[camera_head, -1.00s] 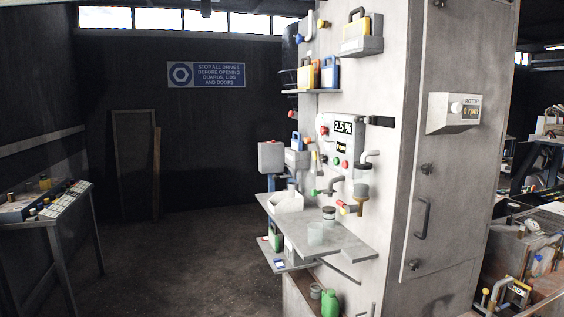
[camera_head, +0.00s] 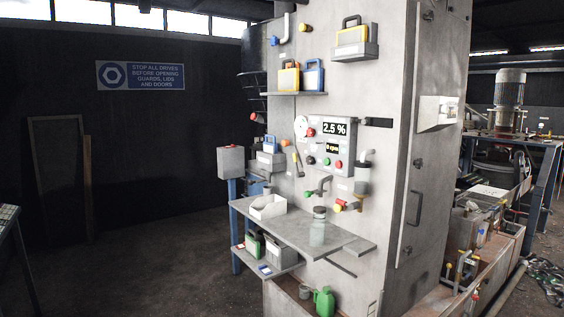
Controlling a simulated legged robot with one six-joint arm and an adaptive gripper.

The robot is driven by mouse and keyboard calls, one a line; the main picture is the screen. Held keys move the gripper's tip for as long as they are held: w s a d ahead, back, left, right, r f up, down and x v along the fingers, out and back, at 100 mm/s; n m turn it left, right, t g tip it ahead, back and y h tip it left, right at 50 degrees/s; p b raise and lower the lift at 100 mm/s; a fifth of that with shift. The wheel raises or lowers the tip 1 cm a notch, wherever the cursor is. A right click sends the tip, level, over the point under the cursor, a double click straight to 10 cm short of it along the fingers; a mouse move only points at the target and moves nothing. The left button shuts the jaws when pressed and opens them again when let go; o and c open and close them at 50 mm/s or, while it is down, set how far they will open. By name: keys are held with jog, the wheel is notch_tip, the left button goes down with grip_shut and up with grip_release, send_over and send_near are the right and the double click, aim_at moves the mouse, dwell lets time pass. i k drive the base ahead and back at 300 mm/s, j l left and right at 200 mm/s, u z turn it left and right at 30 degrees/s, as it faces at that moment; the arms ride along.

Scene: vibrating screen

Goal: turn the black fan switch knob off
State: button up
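A grey control panel (camera_head: 319,146) is fixed to the pale cabinet wall near the middle of the view. A black fan switch knob cannot be told apart for sure at this size. My gripper is not in view.
A grey shelf (camera_head: 290,231) with a white bin (camera_head: 268,206) and a jar juts out below the panel. Pipes with coloured handles (camera_head: 341,205) stick out above it. A green jug (camera_head: 324,301) stands low down. The floor at left (camera_head: 140,260) is clear.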

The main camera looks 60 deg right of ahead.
aim_at(309, 160)
jog(key=i+z, duration=0.7)
jog(key=i+j+z, duration=0.35)
jog(key=i, duration=0.15)
jog(key=i+l+z, duration=0.1)
jog(key=i+z, duration=0.3)
jog(key=i+l+z, duration=0.1)
jog(key=z, duration=0.25)
jog(key=i+j+z, duration=0.1)
jog(key=i+z, duration=0.3)
jog(key=i+j+z, duration=0.15)
jog(key=z, duration=0.2)
jog(key=i, duration=0.1)
